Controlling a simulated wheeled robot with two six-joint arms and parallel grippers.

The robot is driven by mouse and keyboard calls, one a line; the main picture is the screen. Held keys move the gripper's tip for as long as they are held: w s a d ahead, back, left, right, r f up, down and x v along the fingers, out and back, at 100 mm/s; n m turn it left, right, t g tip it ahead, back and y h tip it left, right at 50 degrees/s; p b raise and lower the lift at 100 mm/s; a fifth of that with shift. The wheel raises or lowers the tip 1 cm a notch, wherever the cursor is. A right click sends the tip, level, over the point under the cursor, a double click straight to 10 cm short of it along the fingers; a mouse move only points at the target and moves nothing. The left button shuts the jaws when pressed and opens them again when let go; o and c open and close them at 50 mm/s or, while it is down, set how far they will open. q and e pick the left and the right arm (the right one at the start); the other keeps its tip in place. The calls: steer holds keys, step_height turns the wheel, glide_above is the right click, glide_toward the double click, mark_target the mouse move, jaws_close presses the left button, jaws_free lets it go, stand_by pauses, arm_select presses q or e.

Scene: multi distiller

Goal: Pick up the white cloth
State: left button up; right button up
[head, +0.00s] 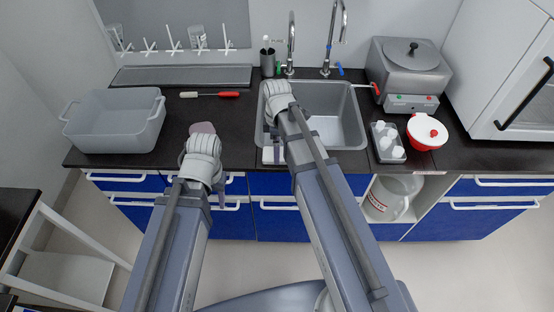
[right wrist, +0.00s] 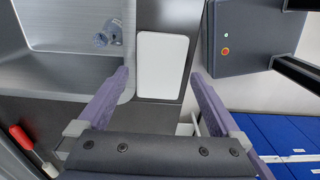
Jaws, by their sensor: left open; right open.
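The white cloth (right wrist: 163,60) lies flat as a pale rectangle on the dark counter, beside the sink's rim, in the right wrist view. In the head view the white cloth (head: 268,155) shows partly, at the sink's front edge, with my right arm covering some of it. My right gripper (right wrist: 160,75) is open, its two purple fingers apart on either side of the cloth in the picture. I cannot tell its height above the cloth. My left gripper (head: 203,128) is over the counter's front edge, left of the sink; its fingers are mostly hidden by its wrist.
The sink (head: 345,105) and its taps stand behind the cloth. A grey tub (head: 115,128) is at left, and a red-and-white tool (head: 210,95) lies near it. A bottle tray (head: 387,141), red-and-white pot (head: 427,131) and metal distiller (head: 409,70) are at right.

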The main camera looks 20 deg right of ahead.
step_height(320, 180, down, 2)
steer(key=shift+f+b, duration=0.15)
steer(key=shift+b, duration=0.5)
steer(key=c, duration=1.2)
